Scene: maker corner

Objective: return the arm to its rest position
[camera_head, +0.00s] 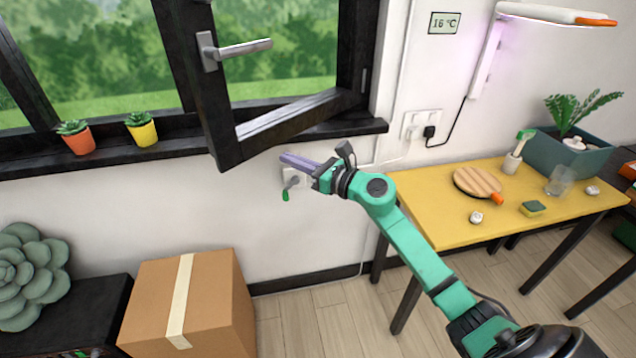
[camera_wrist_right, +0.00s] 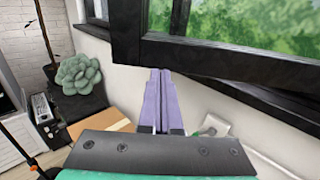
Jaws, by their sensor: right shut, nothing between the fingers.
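My right arm (camera_head: 420,252) is green and reaches up from the lower right in the head view. Its gripper (camera_head: 288,158) points left, just below the open window sash (camera_head: 222,90) and in front of the white wall. The purple fingers (camera_wrist_right: 158,92) are together and empty in the wrist view. They point toward the lower edge of the black sash frame (camera_wrist_right: 150,50); I cannot tell whether they touch it. My left gripper is not in view.
A cardboard box (camera_head: 225,300) sits lower left. Potted succulents (camera_head: 143,132) stand on the sill. A socket (camera_head: 292,176) is behind the gripper.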

